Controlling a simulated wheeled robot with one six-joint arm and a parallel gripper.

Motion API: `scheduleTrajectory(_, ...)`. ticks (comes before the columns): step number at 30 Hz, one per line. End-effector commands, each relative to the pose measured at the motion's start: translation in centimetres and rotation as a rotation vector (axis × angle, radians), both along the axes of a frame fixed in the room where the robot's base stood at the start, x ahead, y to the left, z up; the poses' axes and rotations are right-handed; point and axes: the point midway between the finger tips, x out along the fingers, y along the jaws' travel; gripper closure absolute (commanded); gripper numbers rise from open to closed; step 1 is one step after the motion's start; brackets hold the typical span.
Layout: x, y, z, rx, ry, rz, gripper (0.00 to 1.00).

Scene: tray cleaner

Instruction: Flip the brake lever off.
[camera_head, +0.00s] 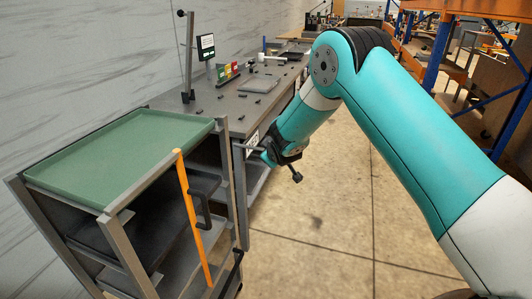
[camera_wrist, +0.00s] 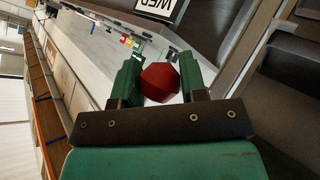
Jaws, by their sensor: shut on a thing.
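My gripper (camera_wrist: 158,85) has its two green fingers on either side of a red faceted knob (camera_wrist: 160,83) in the wrist view and is shut on it. I cannot tell for certain whether this knob is the end of the brake lever, as its stem is hidden. In the head view my gripper (camera_head: 266,155) is low beside the end of the grey workbench, right of the cart, and the knob is not visible there. A thin grey rod shows just left of the gripper.
A metal cart (camera_head: 128,222) with a green tray (camera_head: 120,150) on top stands at the left. A slanted orange bar (camera_head: 192,215) and dark handle are on its side. The grey workbench (camera_head: 225,108) holds small parts and a screen. Bare floor (camera_head: 330,220) lies to the right.

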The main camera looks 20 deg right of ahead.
Motion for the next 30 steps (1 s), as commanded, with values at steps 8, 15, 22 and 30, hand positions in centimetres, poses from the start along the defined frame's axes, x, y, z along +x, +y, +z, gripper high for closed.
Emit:
scheduleTrajectory(8,0.1,0.0,0.3,-0.002,-0.008,0.0,0.54)
scheduleTrajectory(15,0.1,0.0,0.2,-0.001,-0.006,0.0,0.35)
scheduleTrajectory(22,-0.5,0.1,0.6,0.0,-0.005,0.0,0.35)
scheduleTrajectory(30,-5.2,0.5,3.5,0.0,-0.007,0.003,0.35)
